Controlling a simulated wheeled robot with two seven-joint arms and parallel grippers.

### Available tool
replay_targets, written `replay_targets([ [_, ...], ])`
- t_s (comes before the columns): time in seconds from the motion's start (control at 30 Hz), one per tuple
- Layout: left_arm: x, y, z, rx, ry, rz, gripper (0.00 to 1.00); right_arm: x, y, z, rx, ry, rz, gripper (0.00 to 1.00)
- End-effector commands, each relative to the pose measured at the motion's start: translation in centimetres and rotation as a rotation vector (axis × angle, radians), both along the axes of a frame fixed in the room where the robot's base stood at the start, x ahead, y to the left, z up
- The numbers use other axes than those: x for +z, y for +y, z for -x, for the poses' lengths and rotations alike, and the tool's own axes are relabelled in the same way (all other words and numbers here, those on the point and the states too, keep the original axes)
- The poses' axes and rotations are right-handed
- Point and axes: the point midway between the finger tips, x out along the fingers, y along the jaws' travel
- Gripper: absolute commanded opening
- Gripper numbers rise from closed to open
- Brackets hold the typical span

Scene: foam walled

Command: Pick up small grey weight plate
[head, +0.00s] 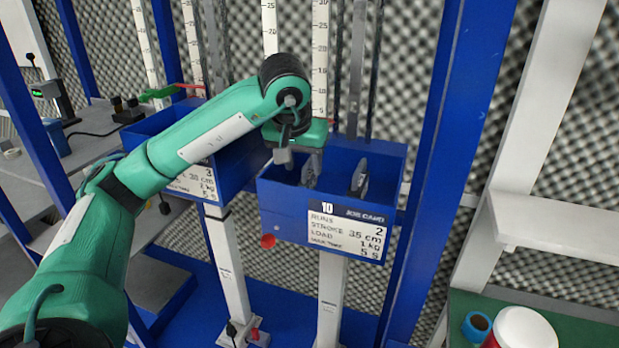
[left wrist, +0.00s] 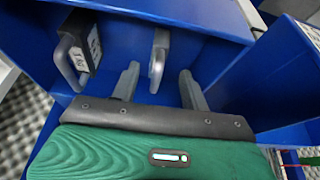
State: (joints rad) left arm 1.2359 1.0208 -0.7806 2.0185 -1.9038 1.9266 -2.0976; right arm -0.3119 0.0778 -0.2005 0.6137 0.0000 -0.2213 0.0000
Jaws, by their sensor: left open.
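In the head view, one plate (head: 359,178) is at the right of the bin, and the other plate (head: 310,169) is beside my left gripper (head: 291,158). In the left wrist view, a plate with a handle (left wrist: 158,56) stands just past and between the open fingertips of my left gripper (left wrist: 159,75), with no visible grip on it. The other plate, marked 1 kg (left wrist: 74,60), is farther left. My right gripper is in neither view.
A second blue bin, marked 3 (head: 195,183), is left of this one. Blue posts (head: 460,110) and white ruled columns (head: 320,55) stand close around. A white shelf (head: 550,222) is at the right. A grey bench (head: 75,150) is at the left.

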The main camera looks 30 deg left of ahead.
Motion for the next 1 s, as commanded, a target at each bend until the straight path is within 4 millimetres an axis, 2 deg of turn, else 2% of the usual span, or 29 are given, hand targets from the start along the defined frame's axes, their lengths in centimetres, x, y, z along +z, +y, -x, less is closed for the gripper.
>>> replay_targets([
  [0.1,-1.1,0.2,-0.5,0.0,0.001,-0.001,0.45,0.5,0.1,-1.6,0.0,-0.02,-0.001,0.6],
  [0.23,-1.7,0.2,-0.7,0.0,-0.001,0.0,0.45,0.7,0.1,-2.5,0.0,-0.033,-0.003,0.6],
  [0.37,-2.3,0.3,-1.3,-0.001,0.002,0.0,0.45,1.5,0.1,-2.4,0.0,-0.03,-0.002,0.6],
  [0.53,-3.9,0.5,-2.8,0.0,0.004,0.0,0.45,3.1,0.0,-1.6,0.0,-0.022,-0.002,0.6],
  [0.73,-5.9,0.7,-3.4,0.0,0.001,0.0,0.45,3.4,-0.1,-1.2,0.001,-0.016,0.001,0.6],
  [1.0,-6.2,0.7,-3.5,0.0,-0.002,-0.001,0.45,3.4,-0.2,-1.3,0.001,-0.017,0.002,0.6],
])
